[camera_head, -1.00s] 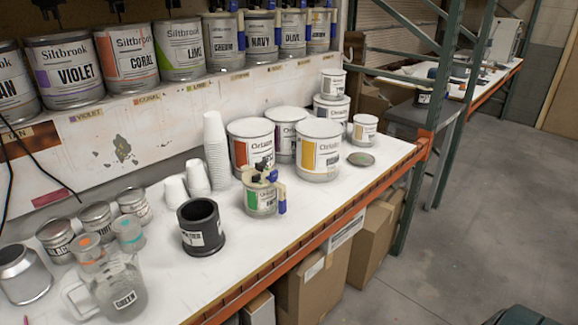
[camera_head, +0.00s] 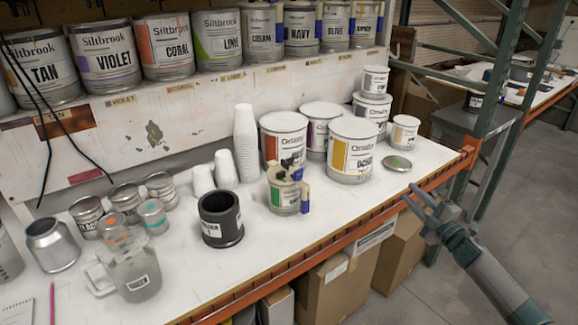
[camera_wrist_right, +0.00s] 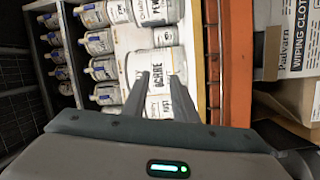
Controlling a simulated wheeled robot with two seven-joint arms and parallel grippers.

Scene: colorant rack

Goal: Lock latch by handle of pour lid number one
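A small can with a green label and a pour lid (camera_head: 287,172) stands near the middle of the white bench. The lid has a dark part on top and a blue handle (camera_head: 305,198) at its right side. Whether its latch is locked is too small to tell. My right gripper (camera_head: 412,194) is beyond the bench's front edge, at the right, well apart from this can. It is empty and its two fingers are apart; in the right wrist view the fingers (camera_wrist_right: 160,78) point toward large white cans. My left gripper is not in view.
Large Orialis-type cans (camera_head: 352,155) stand behind and right of the small can, with a flat lid (camera_head: 397,163) near the edge. A black container (camera_head: 221,222) and paper cups (camera_head: 246,145) stand to its left. Siltbrook cans (camera_head: 165,50) fill the upper shelf.

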